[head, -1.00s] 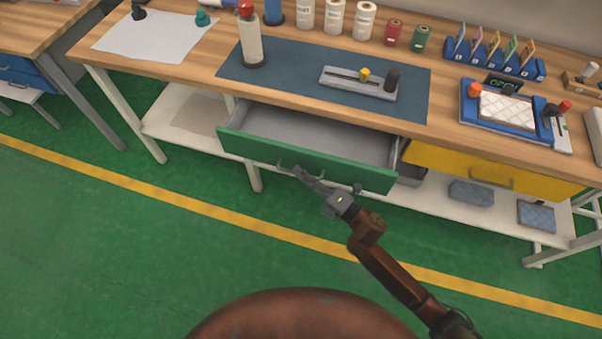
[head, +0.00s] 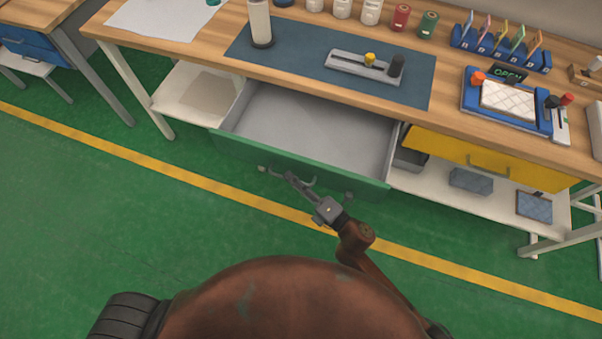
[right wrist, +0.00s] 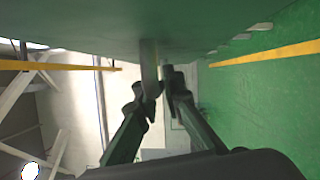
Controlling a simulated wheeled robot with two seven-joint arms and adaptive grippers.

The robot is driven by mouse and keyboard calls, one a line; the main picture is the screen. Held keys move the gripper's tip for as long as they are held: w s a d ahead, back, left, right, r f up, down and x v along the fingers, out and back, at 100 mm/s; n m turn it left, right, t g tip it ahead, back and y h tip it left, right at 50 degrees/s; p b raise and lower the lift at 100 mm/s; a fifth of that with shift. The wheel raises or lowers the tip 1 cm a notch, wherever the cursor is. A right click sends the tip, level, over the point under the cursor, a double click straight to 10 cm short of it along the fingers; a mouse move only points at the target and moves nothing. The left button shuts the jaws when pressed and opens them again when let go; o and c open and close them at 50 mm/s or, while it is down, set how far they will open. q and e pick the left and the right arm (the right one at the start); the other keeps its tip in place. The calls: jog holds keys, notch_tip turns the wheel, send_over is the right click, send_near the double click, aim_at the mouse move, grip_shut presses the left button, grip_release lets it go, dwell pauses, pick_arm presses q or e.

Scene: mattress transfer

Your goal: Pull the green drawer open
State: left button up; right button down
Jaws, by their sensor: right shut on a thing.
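The green drawer (head: 245,152) stands pulled out from under the wooden workbench, and its grey inside (head: 310,129) looks empty. My right gripper (head: 289,178) is at the handle (head: 309,183) on the drawer's green front. In the right wrist view the right gripper (right wrist: 161,92) is shut on the handle (right wrist: 149,65), close below the green front (right wrist: 90,22). My left gripper does not show in either view.
A yellow drawer (head: 440,148) sits closed to the right of the green one. The bench top carries a dark mat (head: 300,55), a blue tray (head: 472,112) and several spools. A white lower shelf (head: 460,195) runs underneath. The green floor in front is clear.

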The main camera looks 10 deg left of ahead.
jog(key=shift+f, duration=0.1)
jog(key=c, duration=2)
grip_release()
jog(key=shift+c, duration=0.2)
jog(key=r+v, duration=0.1)
jog(key=v, duration=1.1)
jog(key=shift+f, duration=0.4)
